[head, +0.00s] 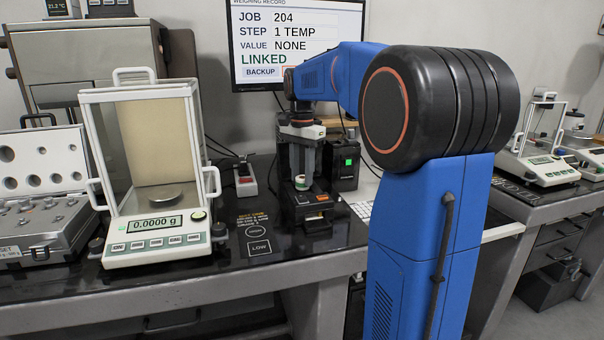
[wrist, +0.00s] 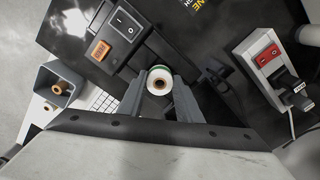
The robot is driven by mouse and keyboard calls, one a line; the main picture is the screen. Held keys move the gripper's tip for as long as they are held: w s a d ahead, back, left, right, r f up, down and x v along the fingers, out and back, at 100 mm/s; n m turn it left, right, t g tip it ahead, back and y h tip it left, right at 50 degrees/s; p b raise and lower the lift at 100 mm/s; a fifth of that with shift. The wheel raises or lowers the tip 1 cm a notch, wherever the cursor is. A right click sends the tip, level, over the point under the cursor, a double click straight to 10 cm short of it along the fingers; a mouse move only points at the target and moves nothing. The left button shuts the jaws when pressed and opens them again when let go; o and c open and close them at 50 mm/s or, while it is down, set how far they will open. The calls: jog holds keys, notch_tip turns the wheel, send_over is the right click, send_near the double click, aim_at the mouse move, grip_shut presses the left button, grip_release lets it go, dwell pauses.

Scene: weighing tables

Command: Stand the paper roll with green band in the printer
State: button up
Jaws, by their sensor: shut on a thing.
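My gripper (head: 302,172) points down and is shut on the white paper roll with the green band (head: 302,184). In the wrist view, the roll (wrist: 158,82) sits end-on between the two grey fingers, with its brown core and a little green edge showing. The black printer (head: 318,216) is on the table directly below and around the roll in the head view. In the wrist view, its front part (wrist: 118,62) carries an orange label and a rocker switch. I cannot tell whether the roll touches the printer; its lower end is hidden.
A balance (head: 155,243) reading 0.0000 g stands left. A power strip with a red switch (head: 245,178) lies left of the printer. A black box with a green light (head: 345,163) stands behind. A grey holder (wrist: 73,80) with brown-cored rolls and a keyboard (wrist: 104,103) are nearby.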

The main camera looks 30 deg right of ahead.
aim_at(302, 177)
jog(key=shift+f, duration=0.5)
dwell(0.3)
jog(key=o, duration=1.7)
jog(key=shift+r, duration=3.75)
